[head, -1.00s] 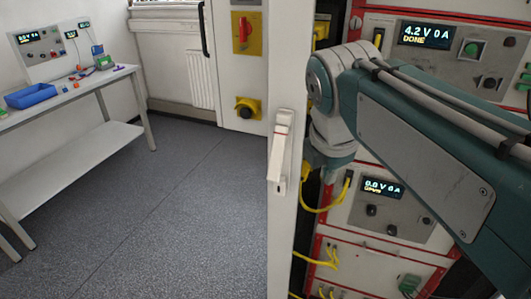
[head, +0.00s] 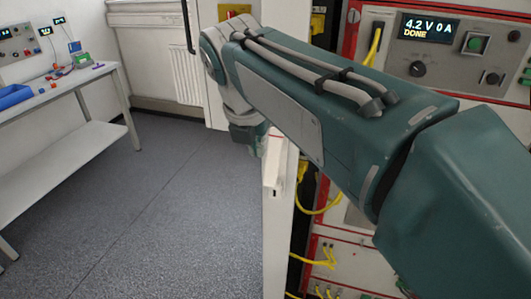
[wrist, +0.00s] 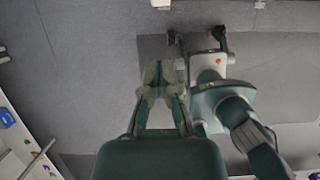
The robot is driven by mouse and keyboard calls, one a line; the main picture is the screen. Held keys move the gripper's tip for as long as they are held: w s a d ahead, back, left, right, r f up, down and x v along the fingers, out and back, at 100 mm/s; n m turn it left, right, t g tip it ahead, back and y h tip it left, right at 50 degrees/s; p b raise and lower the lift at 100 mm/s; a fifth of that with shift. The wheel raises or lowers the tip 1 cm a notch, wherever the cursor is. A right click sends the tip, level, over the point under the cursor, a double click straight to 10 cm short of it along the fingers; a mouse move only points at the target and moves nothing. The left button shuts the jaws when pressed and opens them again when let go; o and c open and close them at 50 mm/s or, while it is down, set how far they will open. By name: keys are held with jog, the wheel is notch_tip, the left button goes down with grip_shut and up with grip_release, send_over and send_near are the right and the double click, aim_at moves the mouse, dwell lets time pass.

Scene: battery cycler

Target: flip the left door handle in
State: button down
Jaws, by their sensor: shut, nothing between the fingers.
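The left door handle (head: 272,172) is a white lever on the face of the narrow white door (head: 277,240) in the head view. Its upper part is hidden behind my arm, and I cannot tell how far it stands out. My teal arm crosses in front of the door, with its wrist end just left of the handle. My gripper (wrist: 162,66) shows in the wrist view with its fingers together and nothing between them, over grey floor. The handle is not seen in the wrist view. My gripper's fingers are not clear in the head view.
Cycler units with displays (head: 428,27), knobs and yellow cables (head: 322,262) fill the right side behind my arm. A white bench (head: 80,105) with a blue tray (head: 12,96) stands at left. Grey floor (head: 160,220) is clear left of the door.

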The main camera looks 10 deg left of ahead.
send_near(270, 175)
notch_tip(270, 175, down, 4)
jog(key=s, duration=0.2)
jog(key=w+f, duration=0.2)
jog(key=w, duration=0.1)
jog(key=shift+w+f, duration=0.1)
jog(key=shift+w, duration=0.15)
jog(key=shift+w+a+f, duration=0.1)
jog(key=shift+w+f, duration=0.1)
jog(key=shift+w, duration=0.25)
